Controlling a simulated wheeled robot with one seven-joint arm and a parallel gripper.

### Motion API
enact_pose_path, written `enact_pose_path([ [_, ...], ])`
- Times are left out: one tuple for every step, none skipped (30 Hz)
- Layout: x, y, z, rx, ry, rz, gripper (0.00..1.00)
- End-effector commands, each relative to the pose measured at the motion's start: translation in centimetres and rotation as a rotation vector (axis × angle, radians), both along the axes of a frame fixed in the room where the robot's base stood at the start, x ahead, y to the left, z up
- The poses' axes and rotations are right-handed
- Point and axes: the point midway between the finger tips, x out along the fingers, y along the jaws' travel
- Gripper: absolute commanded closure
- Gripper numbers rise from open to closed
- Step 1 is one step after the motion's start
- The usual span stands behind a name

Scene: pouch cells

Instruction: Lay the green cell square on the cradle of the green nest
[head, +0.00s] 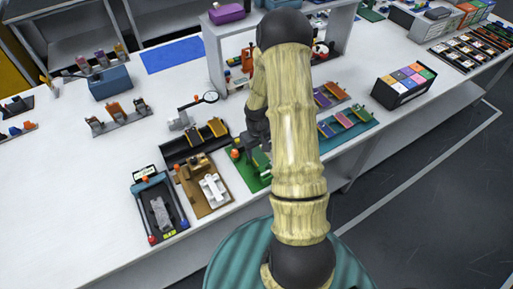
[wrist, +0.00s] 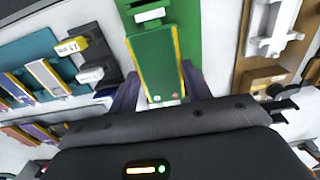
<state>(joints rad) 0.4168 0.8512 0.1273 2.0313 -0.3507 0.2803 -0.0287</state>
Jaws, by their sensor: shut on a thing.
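In the wrist view, my gripper (wrist: 157,92) is shut on the green cell (wrist: 155,58), a flat green piece with yellow long edges and pale tabs at its ends. The green nest (wrist: 187,14) shows as a green base behind the cell's far end. The cell covers part of it, and I cannot tell whether they touch. In the head view, the green nest (head: 243,167) is on the white table, partly behind my arm. My gripper there is mostly hidden by the arm. The nest's cradle is not clearly visible.
A brown nest (head: 207,197) with a white part lies left of the green one, and a black tray (head: 158,228) further left. A teal rack (head: 349,123) with several cells stands to the right. A magnifier (head: 210,97) stands behind. Open table (head: 80,180) lies at the left.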

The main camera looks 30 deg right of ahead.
Motion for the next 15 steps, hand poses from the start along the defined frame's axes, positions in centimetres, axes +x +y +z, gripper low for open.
enact_pose_path([
  [0.0, 0.0, 0.0, 0.000, 0.000, 0.000, 0.71],
  [0.0, 0.0, 0.0, 0.000, 0.000, 0.000, 0.71],
  [0.0, 0.0, 0.1, 0.000, 0.000, 0.001, 0.71],
  [-0.1, 0.0, 0.1, 0.000, 0.000, 0.001, 0.71],
  [-0.1, 0.0, -0.2, 0.000, 0.000, 0.001, 0.71],
  [0.0, 0.0, -0.4, 0.000, 0.000, 0.001, 0.71],
  [0.0, 0.0, -0.5, 0.000, 0.000, 0.001, 0.71],
  [0.0, 0.0, -0.7, 0.000, 0.000, 0.001, 0.71],
  [0.0, 0.0, -1.0, 0.000, 0.000, 0.001, 0.71],
  [0.0, 0.0, -1.2, 0.000, 0.000, 0.001, 0.71],
  [0.0, 0.0, -1.5, 0.000, 0.000, 0.000, 0.71],
  [0.0, 0.0, -1.8, 0.000, 0.000, 0.000, 0.71],
  [0.0, 0.0, -2.0, 0.000, 0.000, 0.000, 0.71],
  [0.0, 0.0, -2.3, 0.000, 0.000, 0.000, 0.71],
  [0.0, 0.0, -2.6, 0.000, 0.000, 0.000, 0.71],
])
